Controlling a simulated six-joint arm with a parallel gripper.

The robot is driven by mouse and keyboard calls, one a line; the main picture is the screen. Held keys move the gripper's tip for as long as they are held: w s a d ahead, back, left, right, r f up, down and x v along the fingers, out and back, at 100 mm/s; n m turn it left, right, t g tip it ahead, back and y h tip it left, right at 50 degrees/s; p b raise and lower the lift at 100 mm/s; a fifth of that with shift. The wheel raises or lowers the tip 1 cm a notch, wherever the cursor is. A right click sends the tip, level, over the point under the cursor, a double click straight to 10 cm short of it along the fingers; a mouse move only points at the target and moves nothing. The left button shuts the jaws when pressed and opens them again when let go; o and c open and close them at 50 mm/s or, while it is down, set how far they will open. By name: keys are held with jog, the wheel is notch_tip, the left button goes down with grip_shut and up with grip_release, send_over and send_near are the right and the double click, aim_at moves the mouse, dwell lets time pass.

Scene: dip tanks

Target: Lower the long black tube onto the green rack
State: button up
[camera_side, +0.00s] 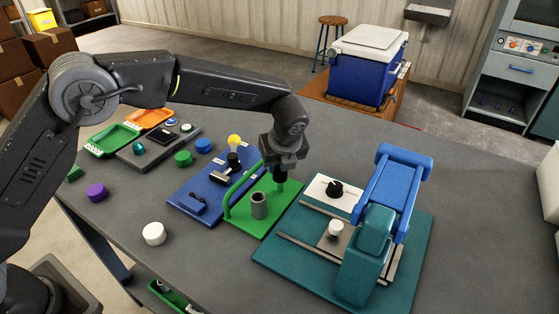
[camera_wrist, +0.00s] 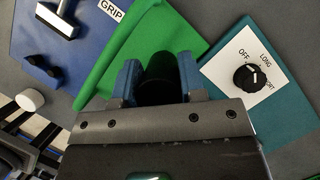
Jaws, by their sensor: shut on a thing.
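My gripper (camera_side: 281,166) is over the back part of the green rack (camera_side: 240,222), shut on the long black tube (camera_side: 280,175). The tube's dark lower end shows just below the jaws in the side view; its upper part is hidden by my gripper. In the wrist view the tube (camera_wrist: 161,76) sits between the two blue fingers of my gripper (camera_wrist: 160,82), with the green rack (camera_wrist: 140,38) around it. I cannot tell whether the tube touches the rack. A grey hollow cylinder (camera_side: 259,207) stands upright on the rack, in front of my gripper.
The rack's raised green rail (camera_side: 243,186) runs along its left side. A blue board (camera_side: 187,207) with a T-handle lies left. A teal base (camera_side: 265,258) with a dial panel (camera_side: 320,188) and a blue-and-teal device (camera_side: 377,228) stands right. Loose caps lie left, including a white one (camera_side: 153,233).

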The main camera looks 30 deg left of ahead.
jog(key=shift+f, duration=1.85)
dwell(0.5)
dwell(0.3)
jog(key=o, duration=1.6)
jog(key=shift+o, duration=0.2)
notch_tip(320, 180, up, 8)
jog(key=shift+d, duration=0.1)
dwell(0.4)
